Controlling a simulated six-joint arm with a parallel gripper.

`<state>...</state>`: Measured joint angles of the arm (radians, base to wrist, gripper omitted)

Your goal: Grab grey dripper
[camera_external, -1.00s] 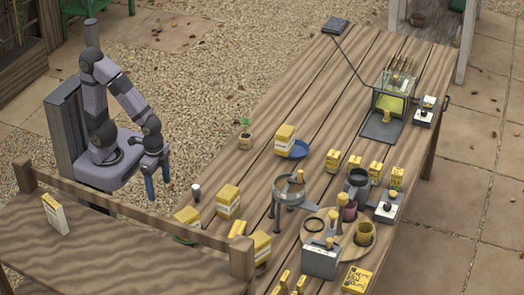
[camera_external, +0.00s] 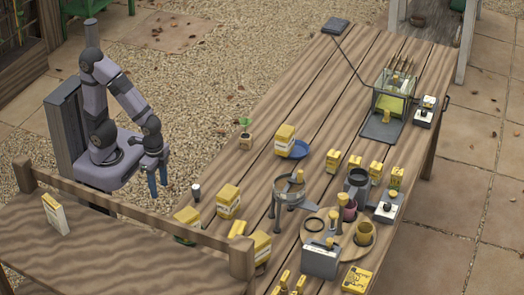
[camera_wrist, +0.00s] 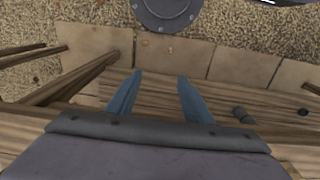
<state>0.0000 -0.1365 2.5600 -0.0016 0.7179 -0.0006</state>
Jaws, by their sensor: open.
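A dark grey, round, open-topped vessel (camera_external: 357,180) stands on the right part of the long table; it looks like the grey dripper, but I cannot be sure at this size. A metal stand with a ring (camera_external: 289,187) is left of it, with a yellow-topped piece at it. My gripper (camera_external: 158,187) hangs fingers down off the table's left side, far from the vessel. In the wrist view my gripper (camera_wrist: 156,95) shows two blue fingers apart with nothing between them. The dark vessel is not identifiable in the wrist view.
A round board (camera_external: 336,245) holds a mauve cup (camera_external: 348,211) and a yellow cup (camera_external: 364,233). A grey box (camera_external: 320,260) stands in front. A wooden rail (camera_external: 130,215) borders the near bench. The table's far middle is clear.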

